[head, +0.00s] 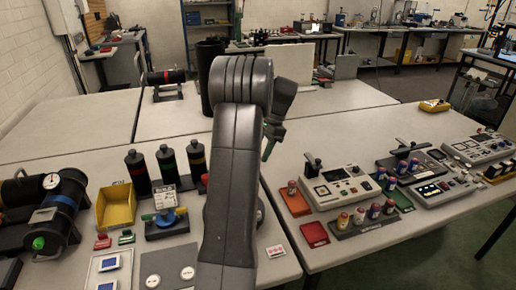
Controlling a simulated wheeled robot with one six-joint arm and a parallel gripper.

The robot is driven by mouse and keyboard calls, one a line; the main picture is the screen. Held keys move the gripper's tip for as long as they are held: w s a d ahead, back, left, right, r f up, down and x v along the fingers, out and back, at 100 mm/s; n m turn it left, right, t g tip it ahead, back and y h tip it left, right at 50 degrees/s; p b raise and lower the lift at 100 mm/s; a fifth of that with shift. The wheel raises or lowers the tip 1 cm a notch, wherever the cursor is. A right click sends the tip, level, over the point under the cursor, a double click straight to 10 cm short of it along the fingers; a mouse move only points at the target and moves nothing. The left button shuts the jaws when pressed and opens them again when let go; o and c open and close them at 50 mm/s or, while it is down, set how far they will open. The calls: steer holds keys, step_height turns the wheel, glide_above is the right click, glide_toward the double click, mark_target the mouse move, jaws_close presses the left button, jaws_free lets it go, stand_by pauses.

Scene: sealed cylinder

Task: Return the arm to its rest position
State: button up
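My arm rises from the bottom middle of the head view and bends at a thick ribbed joint above the table. My gripper (272,140) hangs behind and to the right of this joint, largely hidden by my own arm. A bit of green shows at its end; I cannot tell whether that is part of the gripper or a thing held. The fingers are too small and covered to tell open from shut. The gripper is above the tables, apart from the things on them. The sealed cylinder cannot be singled out among several similar cylinders.
Left table: black cylinders with coloured bands (167,164), a yellow bin (116,206), a blue-banded cylinder with a gauge (64,205). Right table: instrument boxes (341,187), small jars (359,216), red and green trays (314,234). A tall dark bin (209,75) stands behind my arm.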

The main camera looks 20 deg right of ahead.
steer(key=p+x, duration=0.1)
steer(key=x, duration=1.3)
